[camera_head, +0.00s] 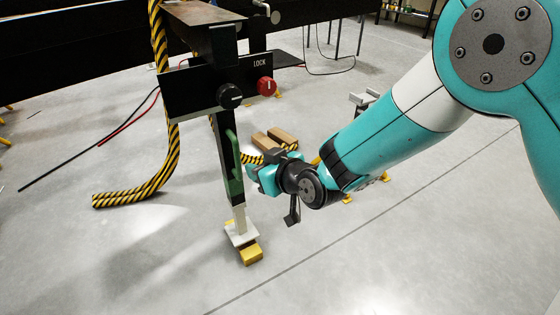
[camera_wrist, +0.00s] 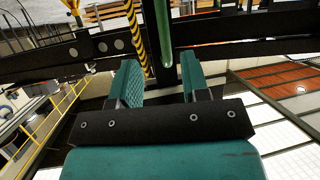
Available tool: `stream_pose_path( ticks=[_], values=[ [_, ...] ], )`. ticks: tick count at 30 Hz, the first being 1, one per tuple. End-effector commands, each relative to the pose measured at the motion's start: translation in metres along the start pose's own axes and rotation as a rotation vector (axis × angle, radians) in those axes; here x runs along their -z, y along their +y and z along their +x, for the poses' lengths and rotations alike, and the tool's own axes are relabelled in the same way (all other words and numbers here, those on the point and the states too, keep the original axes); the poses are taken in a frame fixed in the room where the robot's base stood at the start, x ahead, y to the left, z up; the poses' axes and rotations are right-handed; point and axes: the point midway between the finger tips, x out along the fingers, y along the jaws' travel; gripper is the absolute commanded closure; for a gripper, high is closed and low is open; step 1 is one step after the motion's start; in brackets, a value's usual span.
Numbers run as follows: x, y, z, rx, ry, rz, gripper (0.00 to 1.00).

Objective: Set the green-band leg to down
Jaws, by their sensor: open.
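The green-band leg (camera_head: 225,158) hangs upright below the dark chassis beam, with a light green handle (camera_head: 232,146) on its side and a darker green band (camera_head: 236,190) lower down. Its pale foot plate (camera_head: 240,234) is near the floor beside a yellow block (camera_head: 251,255); I cannot tell whether they touch. My gripper (camera_head: 254,178) is open, just right of the leg at band height. In the wrist view my open jaws (camera_wrist: 160,80) point toward a green bar (camera_wrist: 164,35) on the leg, with nothing visibly gripped. Contact with the leg cannot be told.
A black panel marked LOCK, with a red knob (camera_head: 266,86) and a black knob (camera_head: 230,95), sits above my gripper. A yellow-black striped hose (camera_head: 166,140) hangs left of the leg. Wooden blocks (camera_head: 275,138) lie behind. The floor in front is clear.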

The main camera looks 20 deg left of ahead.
Motion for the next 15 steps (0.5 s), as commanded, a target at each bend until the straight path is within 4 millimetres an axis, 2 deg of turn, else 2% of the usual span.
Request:
stream_pose_path(
  ticks=[1, 6, 10, 15],
  values=[
    [0.004, 0.001, -0.015, -0.001, -0.002, 0.002, 0.58],
    [0.002, 0.001, -0.047, -0.002, -0.001, 0.002, 0.58],
    [0.001, 0.001, -0.062, -0.002, 0.000, 0.000, 0.58],
    [0.000, 0.001, -0.068, -0.002, 0.000, -0.001, 0.58]
  ],
)
